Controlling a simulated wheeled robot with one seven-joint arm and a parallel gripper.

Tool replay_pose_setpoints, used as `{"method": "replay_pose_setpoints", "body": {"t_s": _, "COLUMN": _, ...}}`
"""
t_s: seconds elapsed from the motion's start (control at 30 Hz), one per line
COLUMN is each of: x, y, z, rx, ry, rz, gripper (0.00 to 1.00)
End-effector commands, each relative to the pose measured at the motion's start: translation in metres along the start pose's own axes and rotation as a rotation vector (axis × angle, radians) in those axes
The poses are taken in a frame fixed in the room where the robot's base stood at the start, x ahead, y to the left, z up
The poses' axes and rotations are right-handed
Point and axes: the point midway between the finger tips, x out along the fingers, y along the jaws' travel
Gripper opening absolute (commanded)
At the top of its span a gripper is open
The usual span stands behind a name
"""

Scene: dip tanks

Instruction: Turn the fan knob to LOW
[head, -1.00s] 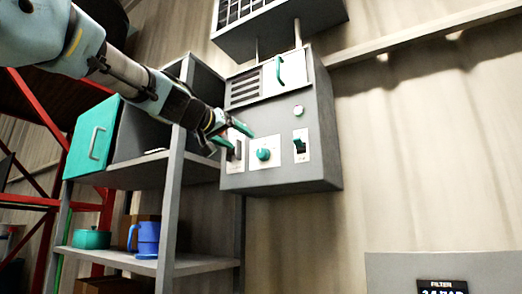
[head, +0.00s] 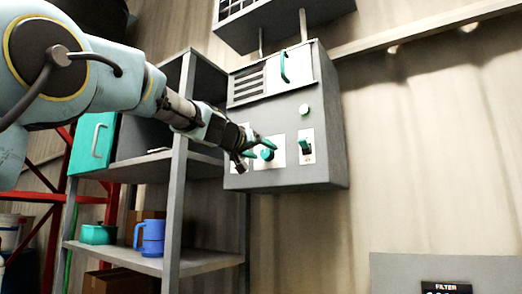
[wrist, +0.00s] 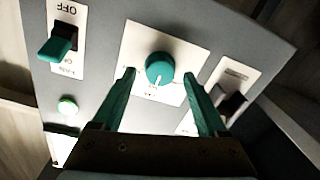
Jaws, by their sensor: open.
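The fan knob (head: 267,154) is a round teal knob on a white plate, low on the front of a grey wall-mounted control box (head: 290,120). In the wrist view the knob (wrist: 160,68) sits between and just beyond the two teal fingertips. My gripper (head: 262,149) is open at the knob in the head view, and its fingers (wrist: 159,78) stand apart on either side of it in the wrist view. I cannot tell whether a finger touches the knob. The marks on the plate are too small to read, so the knob's setting is unclear.
A teal-handled toggle switch (head: 306,147) is right of the knob, below a pale round button (head: 304,110). A dark switch (wrist: 231,104) is on the knob's other side. A grey shelf (head: 150,262) with a blue mug (head: 150,238) stands left of the box.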

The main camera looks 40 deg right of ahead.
Motion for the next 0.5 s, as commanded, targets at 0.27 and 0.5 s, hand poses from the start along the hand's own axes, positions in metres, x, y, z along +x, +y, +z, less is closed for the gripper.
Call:
{"method": "replay_pose_setpoints", "body": {"t_s": 0.27, "x": -0.0004, "y": 0.0, "z": 0.0, "rx": 0.0, "ry": 0.0, "rz": 0.0, "gripper": 0.53}}
{"method": "replay_pose_setpoints", "body": {"t_s": 0.5, "x": -0.0005, "y": 0.0, "z": -0.0001, "rx": 0.0, "ry": 0.0, "rz": 0.0, "gripper": 0.26}}
